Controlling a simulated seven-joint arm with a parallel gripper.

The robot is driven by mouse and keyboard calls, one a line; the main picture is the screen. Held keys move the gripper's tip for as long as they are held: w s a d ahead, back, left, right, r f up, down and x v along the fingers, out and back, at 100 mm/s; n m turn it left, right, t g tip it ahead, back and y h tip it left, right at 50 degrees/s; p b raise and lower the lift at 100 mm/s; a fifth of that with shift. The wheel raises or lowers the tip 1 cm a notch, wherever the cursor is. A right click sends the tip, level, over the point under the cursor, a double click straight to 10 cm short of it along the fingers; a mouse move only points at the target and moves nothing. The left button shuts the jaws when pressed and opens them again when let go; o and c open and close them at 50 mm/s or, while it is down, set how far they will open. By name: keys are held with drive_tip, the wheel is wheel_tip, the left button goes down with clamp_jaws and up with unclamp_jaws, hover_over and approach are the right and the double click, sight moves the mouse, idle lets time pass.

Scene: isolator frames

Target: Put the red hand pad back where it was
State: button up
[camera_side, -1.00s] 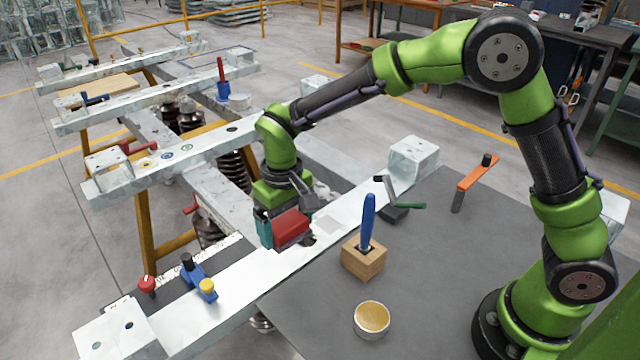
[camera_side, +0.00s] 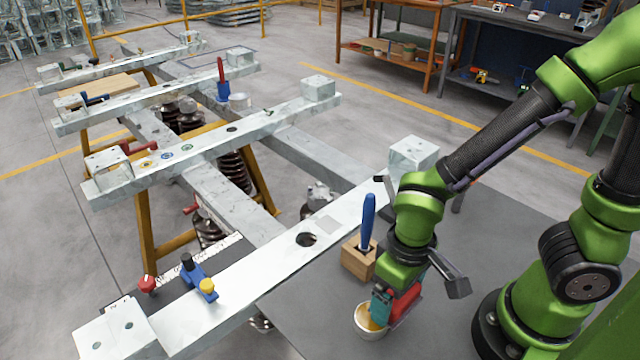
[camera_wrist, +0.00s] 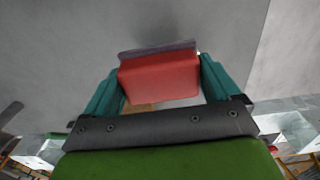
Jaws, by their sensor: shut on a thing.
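The red hand pad (camera_side: 406,301) is a red block with a grey layer along one edge. It is held between the teal fingers of my gripper (camera_side: 392,306), low over the grey table. The wrist view shows the pad (camera_wrist: 160,78) between both fingers (camera_wrist: 162,84), with its grey edge (camera_wrist: 157,49) at the far side. An open round tin with yellowish contents (camera_side: 366,325) stands at the gripper, partly hidden by the fingers. I cannot tell whether the pad or fingers touch the tin.
A wooden block (camera_side: 355,263) holding a blue-handled tool (camera_side: 368,222) stands close left of my arm. A pale metal beam (camera_side: 240,280) with a dark hole (camera_side: 307,240) runs beyond the table. A blue clamp-like part with a yellow knob (camera_side: 198,279) is on it.

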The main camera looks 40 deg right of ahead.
drive_tip(key=shift+w+a+f, duration=0.1)
drive_tip(key=shift+w+f, duration=0.05)
hover_over(304, 306)
drive_tip(key=shift+s+d+f, duration=0.2)
drive_tip(key=shift+s+f, duration=0.1)
drive_tip(key=shift+f, duration=0.4)
drive_tip(key=shift+w+a+f, duration=0.1)
drive_tip(key=shift+w+f, duration=0.05)
drive_tip(key=shift+f, duration=0.75)
drive_tip(key=shift+w+a+f, duration=0.1)
drive_tip(key=shift+f, duration=0.8)
drive_tip(key=shift+f, duration=0.1)
drive_tip(key=o, duration=0.7)
drive_tip(key=shift+c, duration=0.2)
wheel_tip(304, 306, up, 12)
drive_tip(key=s+d+r+m+t, duration=0.1)
drive_tip(key=s+d+r+t, duration=0.1)
drive_tip(key=d+r, duration=0.2)
drive_tip(key=s+d+r+m+t+y, duration=0.1)
drive_tip(key=s+d+r+t, duration=0.2)
drive_tip(key=d, duration=0.5)
drive_tip(key=s+d+r+m+t+y, duration=0.1)
drive_tip(key=s+d+r+m+t, duration=0.1)
drive_tip(key=d+r, duration=0.3)
drive_tip(key=shift+s+d, duration=0.75)
drive_tip(key=shift+d, duration=0.15)
